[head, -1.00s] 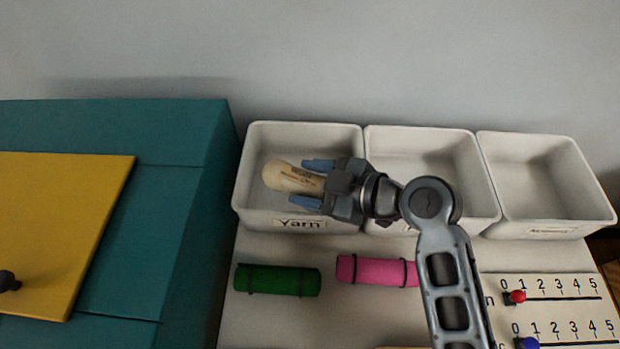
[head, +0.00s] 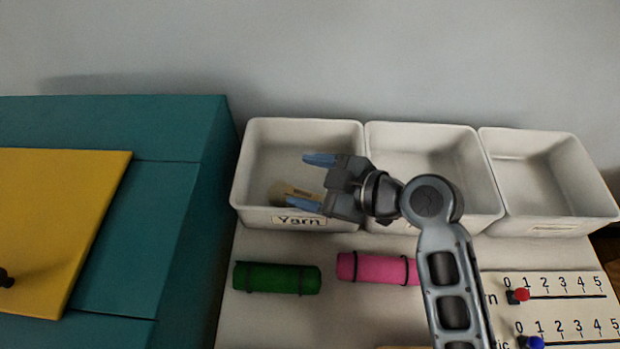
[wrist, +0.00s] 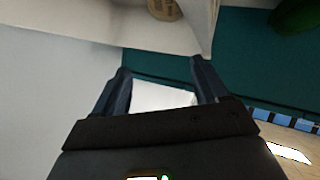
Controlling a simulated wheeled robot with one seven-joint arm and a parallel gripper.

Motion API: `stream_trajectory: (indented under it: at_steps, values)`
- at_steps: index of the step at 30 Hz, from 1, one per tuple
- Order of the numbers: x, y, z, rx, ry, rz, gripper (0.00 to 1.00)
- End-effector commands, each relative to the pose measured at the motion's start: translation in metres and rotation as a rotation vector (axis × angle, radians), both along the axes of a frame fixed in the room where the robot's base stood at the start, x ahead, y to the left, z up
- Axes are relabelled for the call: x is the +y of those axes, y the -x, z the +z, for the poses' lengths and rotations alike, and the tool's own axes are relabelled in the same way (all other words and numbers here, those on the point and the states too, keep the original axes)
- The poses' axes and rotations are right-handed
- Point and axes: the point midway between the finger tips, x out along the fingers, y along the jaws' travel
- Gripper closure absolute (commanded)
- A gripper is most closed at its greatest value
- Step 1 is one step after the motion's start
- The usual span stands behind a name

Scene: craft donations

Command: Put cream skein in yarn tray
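The cream skein (head: 292,193) lies low inside the yarn tray (head: 259,214), near its front wall, partly hidden by my gripper's lower finger and the front wall. It also shows at the top edge of the wrist view (wrist: 163,9). My gripper (head: 310,181) is above the yarn tray with its two blue fingers spread apart and nothing between them. The fingers also show apart in the wrist view (wrist: 157,80). The skein is apart from the space between the fingers.
Two more white trays stand to the right, a middle one (head: 425,145) and a right one (head: 545,160), both looking empty where visible. A green roll (head: 277,279) and a pink roll (head: 372,268) lie in front. A teal box (head: 190,220) stands left. Slider scales (head: 560,290) are at front right.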

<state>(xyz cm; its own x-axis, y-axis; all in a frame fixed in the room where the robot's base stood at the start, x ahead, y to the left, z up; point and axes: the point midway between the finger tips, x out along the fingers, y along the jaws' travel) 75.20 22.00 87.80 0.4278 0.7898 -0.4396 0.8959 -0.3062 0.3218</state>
Motion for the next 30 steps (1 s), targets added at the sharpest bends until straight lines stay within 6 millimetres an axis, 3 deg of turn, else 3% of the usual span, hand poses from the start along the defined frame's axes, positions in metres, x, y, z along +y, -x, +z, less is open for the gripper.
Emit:
stream_trajectory:
  at_steps: [3, 8, 16, 30]
  values:
    - [0.0, 0.002, -0.009, 0.014, 0.004, 0.0, 0.15]
    - [-0.001, 0.002, -0.01, 0.015, 0.005, 0.001, 0.15]
    - [-0.001, 0.003, 0.007, 0.015, 0.006, 0.001, 0.15]
    - [-0.078, 0.042, 0.049, 0.008, 0.003, -0.003, 0.15]
